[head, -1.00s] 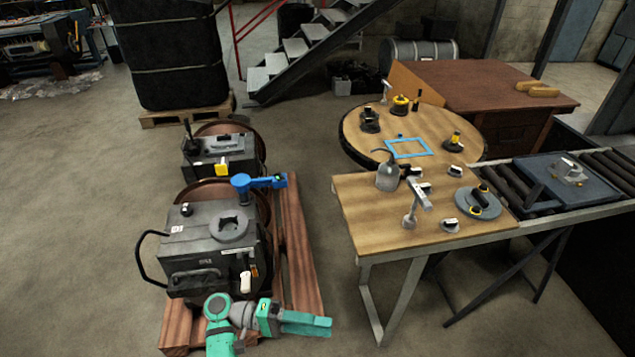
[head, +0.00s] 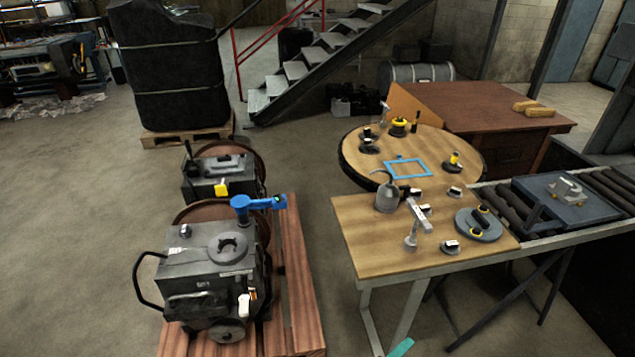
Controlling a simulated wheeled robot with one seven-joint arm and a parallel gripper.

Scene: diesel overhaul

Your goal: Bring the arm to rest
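Only a small teal tip of my gripper (head: 402,347) shows, at the bottom edge right of centre, just below the front of the wooden workbench (head: 375,245). The rest of my arm is out of view. I cannot tell whether the gripper is open or shut, or whether it holds anything.
Two dark machines, a front one (head: 205,270) and a rear one (head: 218,177), stand on a wooden pallet (head: 305,320). A blue tool (head: 255,205) projects between them. The round table (head: 440,145) and roller conveyor (head: 520,222) adjoin the workbench. Bare floor lies between pallet and workbench.

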